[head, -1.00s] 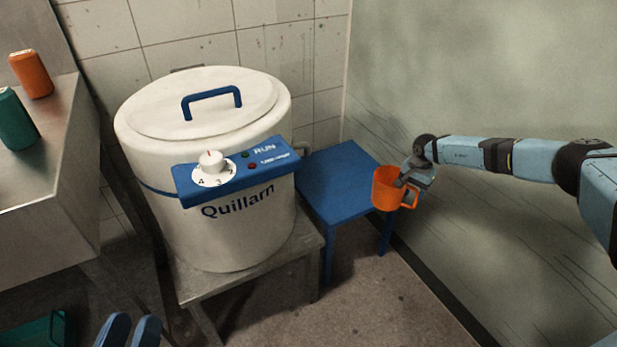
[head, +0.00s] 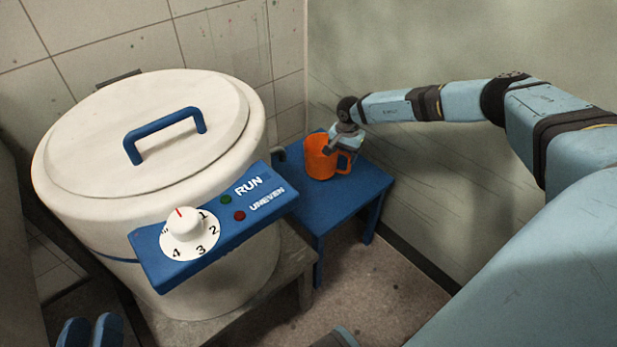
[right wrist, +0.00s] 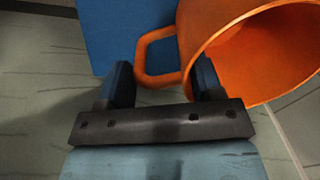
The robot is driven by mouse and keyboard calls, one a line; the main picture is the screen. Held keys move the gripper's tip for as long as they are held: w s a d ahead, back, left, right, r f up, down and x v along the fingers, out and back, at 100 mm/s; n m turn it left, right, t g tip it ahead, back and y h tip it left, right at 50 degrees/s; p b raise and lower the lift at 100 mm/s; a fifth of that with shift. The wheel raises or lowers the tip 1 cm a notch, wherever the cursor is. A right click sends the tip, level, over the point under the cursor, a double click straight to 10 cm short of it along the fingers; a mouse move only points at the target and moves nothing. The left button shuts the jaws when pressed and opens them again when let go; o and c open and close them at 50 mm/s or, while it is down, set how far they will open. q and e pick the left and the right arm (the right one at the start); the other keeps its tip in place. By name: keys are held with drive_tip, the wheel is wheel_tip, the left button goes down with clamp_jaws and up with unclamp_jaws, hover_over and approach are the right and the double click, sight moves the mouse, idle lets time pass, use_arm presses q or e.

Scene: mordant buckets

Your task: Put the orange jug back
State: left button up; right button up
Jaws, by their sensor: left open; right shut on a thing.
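The orange jug (head: 318,158) is upright over the blue stool (head: 345,195) in the head view, towards its back left part. I cannot tell whether its base touches the stool top. My right gripper (head: 335,146) is shut on the jug at its upper right side, near the rim and handle. In the right wrist view, the jug (right wrist: 225,30) shows its open mouth, and its handle lies between the fingers (right wrist: 161,72). The blue stool (right wrist: 115,35) shows behind it.
A large white drum (head: 90,215) with a lid, blue handle and blue control panel (head: 160,268) stands left of the stool on a grey stand (head: 290,275). Walls close in behind and right of the stool. The front of the stool top is bare.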

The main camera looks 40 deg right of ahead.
sight(318, 166)
use_arm(q)
drive_tip(key=shift+g, duration=0.9)
wheel_tip(318, 166, down, 4)
drive_tip(key=b, duration=0.2)
drive_tip(key=shift+w+d+b, duration=0.15)
drive_tip(key=shift+b, duration=0.15)
use_arm(e)
drive_tip(key=a+f, duration=0.1)
drive_tip(key=a, duration=1.1)
drive_tip(key=shift+s+f, duration=0.25)
drive_tip(key=shift+s, duration=0.2)
use_arm(q)
drive_tip(key=shift+f, duration=0.1)
use_arm(e)
drive_tip(key=o, duration=1.3)
drive_tip(key=shift+f, duration=0.15)
use_arm(q)
drive_tip(key=shift+m, duration=0.3)
